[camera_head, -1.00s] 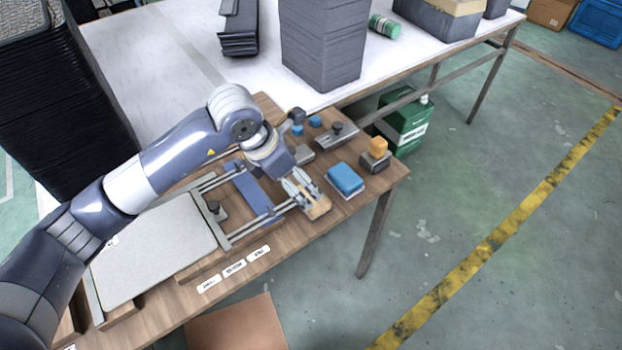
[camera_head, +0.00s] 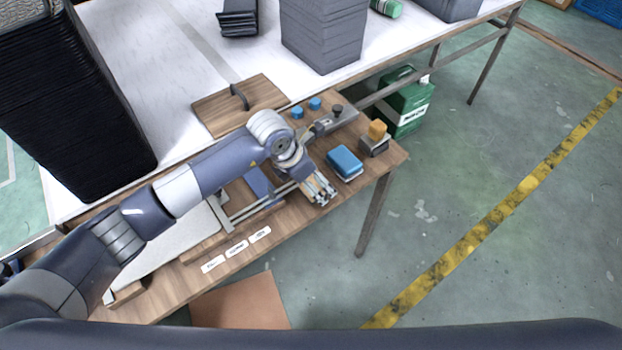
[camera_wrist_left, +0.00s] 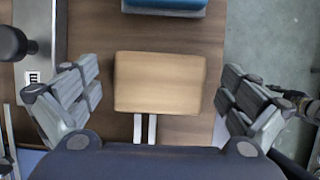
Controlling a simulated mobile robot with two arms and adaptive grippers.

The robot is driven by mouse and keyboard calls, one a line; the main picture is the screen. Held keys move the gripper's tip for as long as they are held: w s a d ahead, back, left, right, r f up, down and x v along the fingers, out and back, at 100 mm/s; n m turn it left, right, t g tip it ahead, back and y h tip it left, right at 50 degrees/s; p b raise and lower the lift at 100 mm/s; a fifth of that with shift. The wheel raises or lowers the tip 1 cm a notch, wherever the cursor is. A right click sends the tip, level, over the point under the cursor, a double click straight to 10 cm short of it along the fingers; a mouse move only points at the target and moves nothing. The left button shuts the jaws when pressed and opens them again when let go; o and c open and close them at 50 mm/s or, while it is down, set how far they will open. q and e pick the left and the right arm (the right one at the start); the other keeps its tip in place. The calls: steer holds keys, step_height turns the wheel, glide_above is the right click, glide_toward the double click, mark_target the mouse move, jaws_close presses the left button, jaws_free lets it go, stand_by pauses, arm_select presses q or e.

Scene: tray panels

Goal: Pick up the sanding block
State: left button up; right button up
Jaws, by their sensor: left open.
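A tan block (camera_wrist_left: 158,82), which looks like the sanding block, lies centred below my left gripper in the left wrist view. My left gripper (camera_head: 322,199) is open at the near right part of the wooden bench in the head view. In the left wrist view its two fingers (camera_wrist_left: 158,100) stand apart on either side of the block, with a gap on each side. In the head view the gripper hides most of the block. My right gripper is in neither view.
A blue block (camera_head: 344,161) on a pale base lies just beyond the gripper. An orange piece on a grey base (camera_head: 375,146) stands near the bench's right edge. A frame with rails (camera_head: 245,212) lies left of the gripper. A green container (camera_head: 402,112) stands behind the bench.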

arm_select(q)
steer(key=shift+c, duration=1.3)
steer(key=c, duration=1)
steer(key=shift+o, duration=0.2)
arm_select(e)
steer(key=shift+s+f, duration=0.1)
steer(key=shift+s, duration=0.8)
